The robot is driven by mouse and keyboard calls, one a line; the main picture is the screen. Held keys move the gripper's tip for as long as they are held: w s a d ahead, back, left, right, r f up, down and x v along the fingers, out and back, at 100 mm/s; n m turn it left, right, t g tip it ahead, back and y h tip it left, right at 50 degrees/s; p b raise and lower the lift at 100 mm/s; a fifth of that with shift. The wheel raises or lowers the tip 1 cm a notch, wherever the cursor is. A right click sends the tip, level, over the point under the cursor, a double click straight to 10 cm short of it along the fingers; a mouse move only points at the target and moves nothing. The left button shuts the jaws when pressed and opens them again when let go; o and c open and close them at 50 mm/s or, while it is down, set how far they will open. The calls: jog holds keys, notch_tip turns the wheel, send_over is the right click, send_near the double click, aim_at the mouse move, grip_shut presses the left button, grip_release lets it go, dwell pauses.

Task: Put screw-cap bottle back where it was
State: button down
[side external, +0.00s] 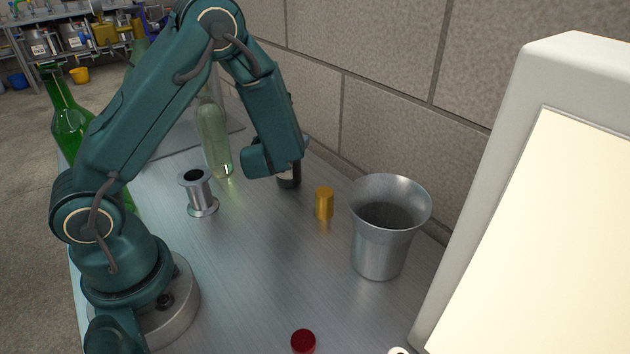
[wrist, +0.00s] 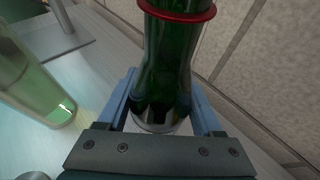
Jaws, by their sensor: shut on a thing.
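My gripper (wrist: 163,98) is shut on a dark green bottle (wrist: 168,60) with a red ring around it, between its two blue fingers. I take this as the screw-cap bottle; no cap shows on it in the wrist view. Its top runs out of that picture. In the side view my arm hides most of it, and only a dark lower part (side external: 289,178) shows under my gripper, close to the steel worktop (side external: 255,250). I cannot tell whether it touches the worktop.
A pale clear bottle (side external: 213,140) stands left of my gripper. A flanged metal piece (side external: 200,194), a gold cylinder (side external: 324,203) and a metal bucket (side external: 380,240) stand nearby. A red round piece (side external: 303,341) lies in front. A green bottle (side external: 70,125) is far left. A block wall is behind.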

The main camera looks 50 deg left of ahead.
jog(key=shift+c, duration=0.2)
grip_release()
jog(key=shift+f, duration=0.15)
